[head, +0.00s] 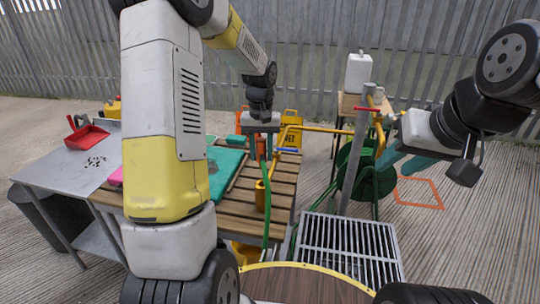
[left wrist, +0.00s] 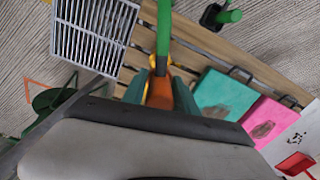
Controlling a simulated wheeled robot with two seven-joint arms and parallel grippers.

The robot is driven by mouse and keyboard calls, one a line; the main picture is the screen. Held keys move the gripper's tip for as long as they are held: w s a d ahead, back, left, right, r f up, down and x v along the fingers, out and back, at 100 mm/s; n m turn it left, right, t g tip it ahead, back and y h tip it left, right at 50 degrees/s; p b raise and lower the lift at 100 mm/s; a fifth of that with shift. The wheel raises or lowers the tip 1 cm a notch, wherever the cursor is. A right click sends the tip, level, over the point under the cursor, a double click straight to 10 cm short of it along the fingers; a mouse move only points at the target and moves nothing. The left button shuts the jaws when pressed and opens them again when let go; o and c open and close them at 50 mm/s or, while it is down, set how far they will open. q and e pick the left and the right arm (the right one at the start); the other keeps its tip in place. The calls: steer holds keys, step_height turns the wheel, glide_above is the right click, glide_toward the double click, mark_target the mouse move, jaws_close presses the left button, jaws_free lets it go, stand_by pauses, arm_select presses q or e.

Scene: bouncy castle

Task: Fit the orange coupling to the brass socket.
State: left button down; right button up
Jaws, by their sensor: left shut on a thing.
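My left gripper (head: 262,152) is above the slatted bench, with its jaws shut on the orange coupling. In the left wrist view the orange coupling (left wrist: 160,93) sits between the teal fingers, and the green hose (left wrist: 164,30) runs away from it. In the head view the hose (head: 267,215) hangs down past the bench edge. I cannot clearly make out the brass socket; brass-coloured fittings (head: 378,125) show beside the grey post to the right, apart from the coupling. My right gripper (head: 403,162) is at the right, its teal fingers apart and seemingly empty.
The slatted bench (head: 232,200) carries a teal case (head: 224,165) and a yellow object (head: 260,195). A grey post (head: 355,150) and green hose reel (head: 372,180) stand right of it. A floor grate (head: 350,240) lies in front. A red dustpan (head: 85,135) sits on the left table.

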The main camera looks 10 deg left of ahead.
mark_target(262, 167)
arm_select(q)
steer(key=shift+f, duration=2.8)
steer(key=shift+f, duration=2.1)
stand_by(1.3)
steer(key=c, duration=0.9)
jaws_free()
step_height(262, 167, up, 8)
steer(key=shift+s+r, duration=0.1)
steer(key=shift+r, duration=0.05)
steer(key=s+r+t, duration=0.2)
steer(key=s+r, duration=0.5)
steer(key=r, duration=0.3)
steer(key=s+r+t, duration=0.1)
steer(key=s+r, duration=0.1)
steer(key=s, duration=0.3)
steer(key=s+d+r+m+t+h, duration=0.1)
steer(key=s+r, duration=0.2)
steer(key=s, duration=0.3)
steer(key=s+d+r+m+t+h, duration=0.1)
steer(key=s+r+t, duration=0.1)
steer(key=s, duration=0.4)
steer(key=shift+r, duration=0.7)
